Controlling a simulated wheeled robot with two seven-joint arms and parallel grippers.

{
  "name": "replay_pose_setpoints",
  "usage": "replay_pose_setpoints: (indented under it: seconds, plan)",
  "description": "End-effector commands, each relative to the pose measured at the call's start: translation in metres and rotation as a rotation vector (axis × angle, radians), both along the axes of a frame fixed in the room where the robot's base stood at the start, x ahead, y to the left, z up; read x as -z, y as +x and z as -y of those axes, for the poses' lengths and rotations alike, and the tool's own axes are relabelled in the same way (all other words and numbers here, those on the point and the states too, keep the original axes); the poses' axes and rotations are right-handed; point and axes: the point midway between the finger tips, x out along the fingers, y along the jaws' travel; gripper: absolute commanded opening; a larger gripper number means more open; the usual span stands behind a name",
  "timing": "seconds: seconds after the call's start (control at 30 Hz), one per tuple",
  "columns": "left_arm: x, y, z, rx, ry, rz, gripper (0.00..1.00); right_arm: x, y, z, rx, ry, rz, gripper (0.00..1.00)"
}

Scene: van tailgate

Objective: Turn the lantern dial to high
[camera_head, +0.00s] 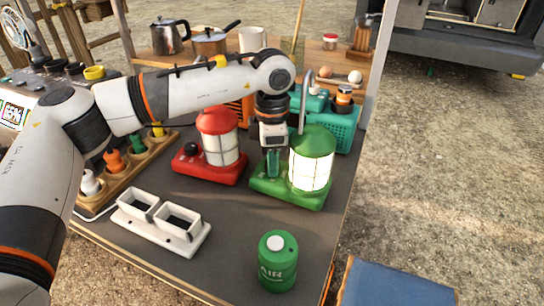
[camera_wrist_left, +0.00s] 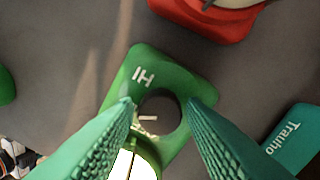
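The green lantern (camera_head: 312,160) stands lit on its green base (camera_head: 300,198). In the left wrist view its base (camera_wrist_left: 178,70) shows a white "HI" mark and a dark round dial (camera_wrist_left: 163,106) with a short white line on it. My left gripper (camera_head: 273,165) points down over the base, beside the lamp body. In the left wrist view its two teal fingers (camera_wrist_left: 160,104) stand on either side of the dial, with a slim gap seeming to show; contact is hard to judge. The lamp body partly shows behind the left finger. My right gripper is not in view.
A red lantern (camera_head: 219,140) stands close by on the left. A teal box (camera_head: 341,130) is behind the green lantern. A green AIR canister (camera_head: 278,270) and a white two-slot holder (camera_head: 155,232) stand in front. The table between them is clear.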

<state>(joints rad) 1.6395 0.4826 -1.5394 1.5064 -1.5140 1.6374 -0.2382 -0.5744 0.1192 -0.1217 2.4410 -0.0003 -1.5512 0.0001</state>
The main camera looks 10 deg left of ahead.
Motion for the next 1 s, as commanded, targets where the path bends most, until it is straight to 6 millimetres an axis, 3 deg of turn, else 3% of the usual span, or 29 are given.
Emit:
replay_pose_setpoints:
  seconds: [0.03, 0.2, 0.57, 1.0]
  plan:
    - [0.000, 0.000, 0.000, 0.000, 0.000, 0.000, 0.29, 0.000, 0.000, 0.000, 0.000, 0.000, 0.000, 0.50]
    - [0.000, 0.000, 0.000, 0.000, 0.000, 0.000, 0.06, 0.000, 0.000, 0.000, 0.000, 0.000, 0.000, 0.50]
    - [0.000, 0.000, 0.000, 0.073, 0.001, -0.001, 0.05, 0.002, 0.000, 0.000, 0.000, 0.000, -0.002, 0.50]
    - [-0.001, 0.000, 0.000, 0.432, 0.000, 0.000, 0.05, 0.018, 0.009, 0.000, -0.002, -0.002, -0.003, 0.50]
